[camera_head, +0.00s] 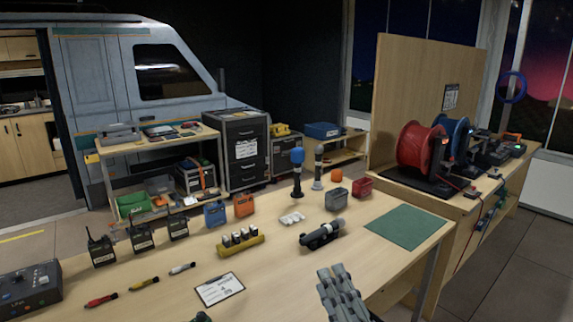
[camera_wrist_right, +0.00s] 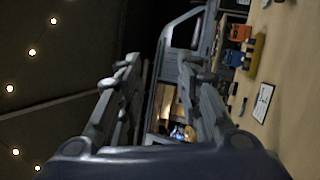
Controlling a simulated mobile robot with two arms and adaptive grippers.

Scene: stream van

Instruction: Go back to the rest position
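My right gripper (camera_head: 342,292) shows at the bottom centre-right of the head view, above the front edge of the wooden table (camera_head: 275,270). In the right wrist view its two fingers (camera_wrist_right: 163,88) stand apart with nothing between them, so it is open and empty. That view is turned on its side, with the table and its objects at the right. A small dark tip at the bottom edge of the head view (camera_head: 202,317) may be my left gripper. Too little of it shows to tell its state.
On the table are radios (camera_head: 142,234), a yellow battery holder (camera_head: 240,243), a clipboard (camera_head: 219,289), a black cylindrical device (camera_head: 322,234), markers (camera_head: 143,284) and a green mat (camera_head: 407,226). A red cable reel (camera_head: 417,147) stands on the right bench. A van (camera_head: 95,75) stands behind.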

